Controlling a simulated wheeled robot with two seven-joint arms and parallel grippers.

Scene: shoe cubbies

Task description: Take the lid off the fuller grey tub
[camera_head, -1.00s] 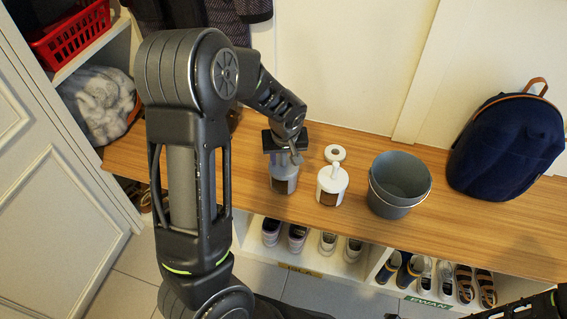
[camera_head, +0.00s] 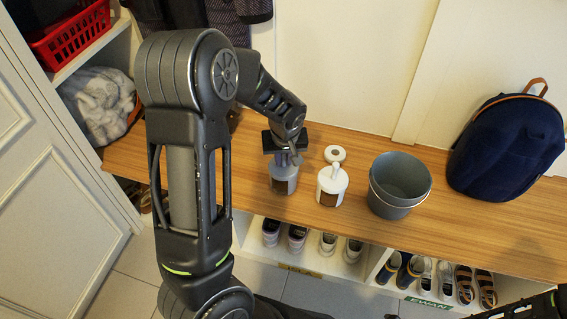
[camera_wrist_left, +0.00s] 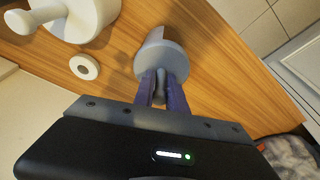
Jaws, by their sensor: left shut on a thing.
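A small grey tub (camera_head: 284,185) with a paler lid (camera_head: 284,172) and a brown patch on its front stands on the wooden bench. My left gripper (camera_head: 284,156) points down above it. In the left wrist view its two purple fingers (camera_wrist_left: 161,90) are shut on the grey knob of the lid (camera_wrist_left: 170,57). The lid appears to sit on the tub. A white tub (camera_head: 331,185) with a knobbed lid and a brown patch stands just to its right; it also shows in the left wrist view (camera_wrist_left: 85,15). My right gripper is not in view.
A white ring (camera_head: 335,153) lies behind the white tub. A grey bucket (camera_head: 398,185) and a navy backpack (camera_head: 507,145) stand farther right on the bench (camera_head: 235,195). Shoes fill cubbies below. Bare bench lies left of the grey tub.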

